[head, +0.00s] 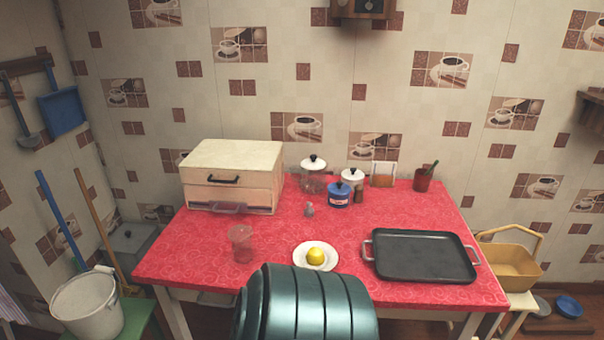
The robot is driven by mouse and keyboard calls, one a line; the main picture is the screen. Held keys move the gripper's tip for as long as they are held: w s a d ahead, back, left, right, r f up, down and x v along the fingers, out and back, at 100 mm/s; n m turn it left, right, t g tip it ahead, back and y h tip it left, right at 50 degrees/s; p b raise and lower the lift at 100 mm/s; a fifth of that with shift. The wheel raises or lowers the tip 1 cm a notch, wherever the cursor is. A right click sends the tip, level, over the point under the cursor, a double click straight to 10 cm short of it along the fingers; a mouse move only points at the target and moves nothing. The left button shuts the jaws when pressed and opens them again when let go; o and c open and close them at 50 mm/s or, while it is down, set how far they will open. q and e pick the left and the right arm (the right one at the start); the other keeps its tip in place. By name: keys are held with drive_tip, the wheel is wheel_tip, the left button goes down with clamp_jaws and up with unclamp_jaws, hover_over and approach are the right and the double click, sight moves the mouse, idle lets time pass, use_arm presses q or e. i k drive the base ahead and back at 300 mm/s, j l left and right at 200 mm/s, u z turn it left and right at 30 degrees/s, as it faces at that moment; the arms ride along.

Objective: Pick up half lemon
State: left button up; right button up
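A yellow half lemon (316,256) sits on a small white plate (332,263) near the front middle of the red patterned counter. A large dark teal ribbed form stands at the bottom of the head view, just in front of the plate, and covers part of the counter's front edge. Neither of my grippers shows in the head view.
The red counter (210,260) holds a black tray (424,256) at the right and a clear cup (240,243) left of the plate. A cream drawer box (232,176), a blue pot (339,195) and jars stand behind. A white bucket (88,305) is left of the counter.

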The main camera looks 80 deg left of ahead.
sight(315, 255)
drive_tip(key=u, duration=3.15)
drive_tip(key=j, duration=0.05)
